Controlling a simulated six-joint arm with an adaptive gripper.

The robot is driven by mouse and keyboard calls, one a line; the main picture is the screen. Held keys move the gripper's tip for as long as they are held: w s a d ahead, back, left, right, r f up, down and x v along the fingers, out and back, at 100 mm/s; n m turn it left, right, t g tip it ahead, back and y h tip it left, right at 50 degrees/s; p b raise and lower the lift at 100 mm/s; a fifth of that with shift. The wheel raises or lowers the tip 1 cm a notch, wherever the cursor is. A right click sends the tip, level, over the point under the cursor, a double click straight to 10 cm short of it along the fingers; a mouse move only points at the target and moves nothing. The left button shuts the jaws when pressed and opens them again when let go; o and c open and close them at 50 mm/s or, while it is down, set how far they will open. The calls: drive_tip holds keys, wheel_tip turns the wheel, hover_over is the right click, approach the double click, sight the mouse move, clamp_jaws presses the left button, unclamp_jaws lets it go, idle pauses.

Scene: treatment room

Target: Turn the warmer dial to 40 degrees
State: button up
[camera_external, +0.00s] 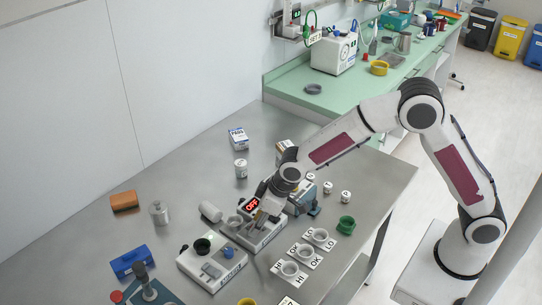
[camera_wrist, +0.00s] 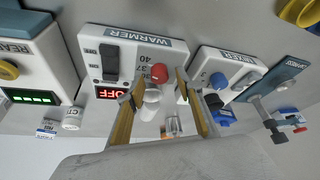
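The warmer (camera_wrist: 152,50) is a white box in the wrist view, lettered WARMER. It carries a red round dial (camera_wrist: 160,73) with numbers including 40 and 37 beside it. A dark rocker switch (camera_wrist: 110,62) marked OFF and ON and a display (camera_wrist: 113,92) lit red with OFF are to the dial's left. My gripper (camera_wrist: 156,92) is open, its two fingertips apart on either side of the dial; contact cannot be told. In the external view my gripper (camera_external: 262,210) is low over the warmer (camera_external: 262,238) and hides the dial. The dial's pointer is too small to read.
A mixer (camera_wrist: 225,65) with a blue knob stands beside the warmer; it also shows in the external view (camera_external: 205,268). A reader (camera_wrist: 40,50) with a yellow knob is on the other side. Cups on label cards (camera_external: 320,235) and a green cup (camera_external: 346,224) stand nearby.

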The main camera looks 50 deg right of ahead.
drive_tip(key=shift+w+a+f, duration=0.1)
drive_tip(key=shift+f, duration=0.3)
drive_tip(key=shift+c, duration=0.4)
clamp_jaws()
drive_tip(key=shift+m+h, duration=0.4)
drive_tip(key=shift+m, duration=0.6)
drive_tip(key=shift+o, duration=0.4)
unclamp_jaws()
